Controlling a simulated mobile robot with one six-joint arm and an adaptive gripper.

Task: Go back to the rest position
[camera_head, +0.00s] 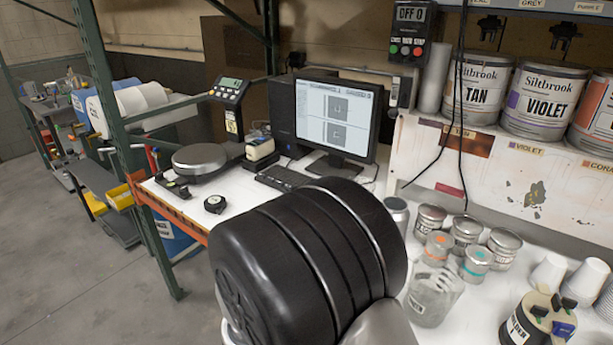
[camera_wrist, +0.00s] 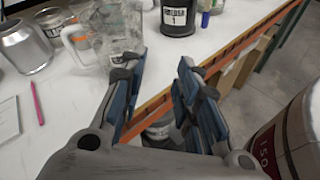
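My gripper (camera_wrist: 160,88) shows in the wrist view with its two blue-padded fingers spread apart and nothing between them. It hangs over the front edge of the white bench (camera_wrist: 75,105). A clear beaker (camera_wrist: 110,38) stands just beyond the left finger; whether they touch I cannot tell. A dark labelled container (camera_wrist: 178,15) stands beyond the fingertips. In the head view my arm fills the lower middle and hides the gripper and part of the bench. The clear beaker also shows there (camera_head: 432,295), right of my arm.
Small paint cans (camera_head: 465,232), paper cups (camera_head: 550,270) and a labelled container (camera_head: 535,322) stand on the bench's right. A monitor (camera_head: 337,118), keyboard (camera_head: 282,178) and round scale (camera_head: 200,158) stand left. Large cans (camera_head: 540,100) line the shelf. The left floor (camera_head: 60,260) is free.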

